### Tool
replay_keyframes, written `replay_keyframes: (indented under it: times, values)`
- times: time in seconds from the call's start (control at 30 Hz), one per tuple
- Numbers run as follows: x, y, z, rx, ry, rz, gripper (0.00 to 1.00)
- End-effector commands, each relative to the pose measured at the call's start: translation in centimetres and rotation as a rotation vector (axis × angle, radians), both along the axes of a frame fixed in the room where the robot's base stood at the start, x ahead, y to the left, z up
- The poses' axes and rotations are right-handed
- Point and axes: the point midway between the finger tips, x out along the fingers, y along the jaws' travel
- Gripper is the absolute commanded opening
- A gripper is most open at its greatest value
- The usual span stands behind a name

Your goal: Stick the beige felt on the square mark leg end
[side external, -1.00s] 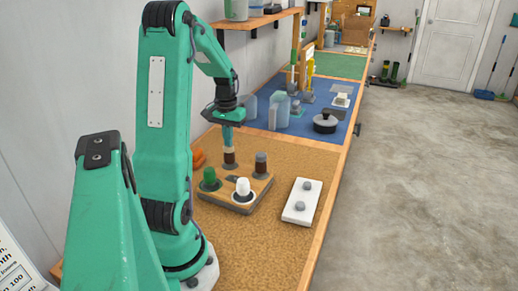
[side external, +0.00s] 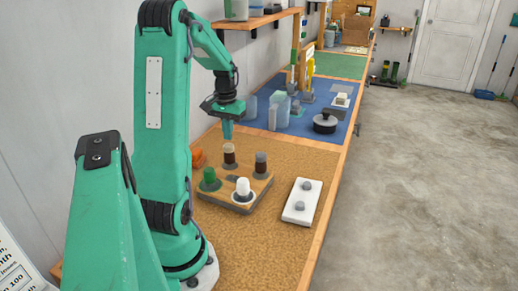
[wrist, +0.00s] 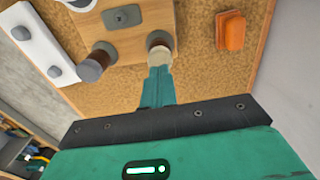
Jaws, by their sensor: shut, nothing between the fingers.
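A wooden block (side external: 228,202) holds several upright leg ends. The beige felt (side external: 229,149) sits as a cap on top of a brown leg at the back. It also shows in the wrist view (wrist: 159,39). Another brown leg (side external: 261,160) with a grey top stands to its right; a green leg (side external: 209,176) and a white leg (side external: 243,186) stand in front. I cannot make out a square mark on any leg end. My gripper (side external: 227,137) is shut and empty, pointing down just above the beige cap, with its fingertips (wrist: 160,71) close to it.
A white tray (side external: 297,210) with two grey round pieces lies right of the block. An orange block (wrist: 231,31) lies behind, near the wall. A blue mat (side external: 285,112) with containers and a pot (side external: 325,123) is farther back.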

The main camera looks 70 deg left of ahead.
Motion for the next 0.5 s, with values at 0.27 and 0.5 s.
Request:
replay_keyframes:
  times: [0.27, 0.5]
  values:
    - [0.0, 0.1, 1.7, 0.001, -0.001, 0.0, 0.0]
    - [0.0, 0.0, 2.6, 0.001, -0.001, 0.0, 0.0]
